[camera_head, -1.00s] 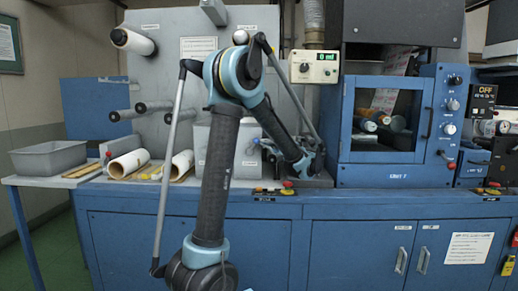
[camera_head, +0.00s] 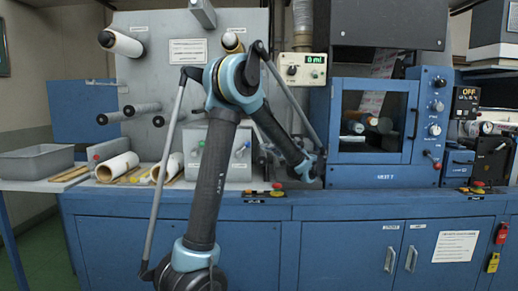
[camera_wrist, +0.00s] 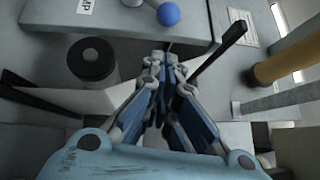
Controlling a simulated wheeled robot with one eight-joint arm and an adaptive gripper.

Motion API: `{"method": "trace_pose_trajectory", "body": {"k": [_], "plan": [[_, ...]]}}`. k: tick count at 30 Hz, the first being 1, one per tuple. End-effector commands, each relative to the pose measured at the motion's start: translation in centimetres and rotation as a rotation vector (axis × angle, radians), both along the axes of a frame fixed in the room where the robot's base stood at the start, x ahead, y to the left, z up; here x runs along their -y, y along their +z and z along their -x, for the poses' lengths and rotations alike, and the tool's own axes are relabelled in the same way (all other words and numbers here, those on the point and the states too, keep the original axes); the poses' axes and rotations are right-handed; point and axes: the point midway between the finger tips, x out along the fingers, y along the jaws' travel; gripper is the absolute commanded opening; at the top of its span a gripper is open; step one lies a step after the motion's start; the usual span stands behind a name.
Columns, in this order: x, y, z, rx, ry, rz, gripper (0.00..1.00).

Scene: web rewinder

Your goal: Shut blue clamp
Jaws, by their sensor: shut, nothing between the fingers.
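The blue clamp is a lever with a blue ball end on the front of a grey box (camera_head: 216,128). In the head view its blue knob (camera_head: 241,152) is small, and I cannot tell its exact lever angle. In the wrist view the blue ball (camera_wrist: 168,14) shows at the top, beyond my fingertips and apart from them. My gripper (camera_wrist: 166,66) is shut and empty, below the ball in that view.
A black round knob (camera_wrist: 91,60) and a dark bar (camera_wrist: 220,52) lie near my fingers. White rolls (camera_head: 118,167) and a grey tub (camera_head: 36,161) stand left on the bench.

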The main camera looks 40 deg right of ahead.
Motion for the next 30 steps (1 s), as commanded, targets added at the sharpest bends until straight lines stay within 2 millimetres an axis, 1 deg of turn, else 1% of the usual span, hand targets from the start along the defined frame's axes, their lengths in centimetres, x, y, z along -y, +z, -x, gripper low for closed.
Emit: {"method": "trace_pose_trajectory", "body": {"k": [1, 6, 12, 18, 30], "plan": [[0.3, -0.2, 1.1, 0.000, -0.004, 0.000, 0.00], [0.9, -0.7, 4.0, 0.000, 0.001, 0.000, 0.00], [1.4, -1.2, 6.4, 0.001, 0.006, 0.001, 0.00], [1.7, -1.4, 7.5, 0.001, 0.006, 0.001, 0.00], [1.6, -1.5, 7.5, 0.004, 0.008, -0.004, 0.00]]}}
